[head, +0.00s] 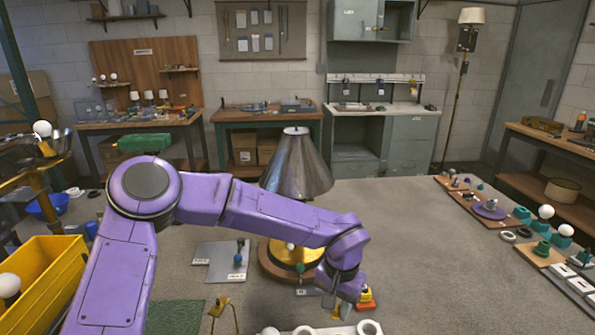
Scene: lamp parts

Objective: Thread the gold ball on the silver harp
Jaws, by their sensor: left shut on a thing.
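A pale cap (296,130) shows at the top of the shade. I cannot make out the silver harp; the shade may hide it. My left arm reaches across the lamp's lower part, and my left gripper (340,302) points down in front and to the right of the base. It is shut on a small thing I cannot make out. I cannot pick out the gold ball for sure. My right gripper is out of view.
An orange and yellow piece (366,298) is close right of my left gripper. A white holder with round openings (368,328) is at the bottom edge. A yellow bin (45,275) stands at left. Boards with several parts (490,210) lie at right.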

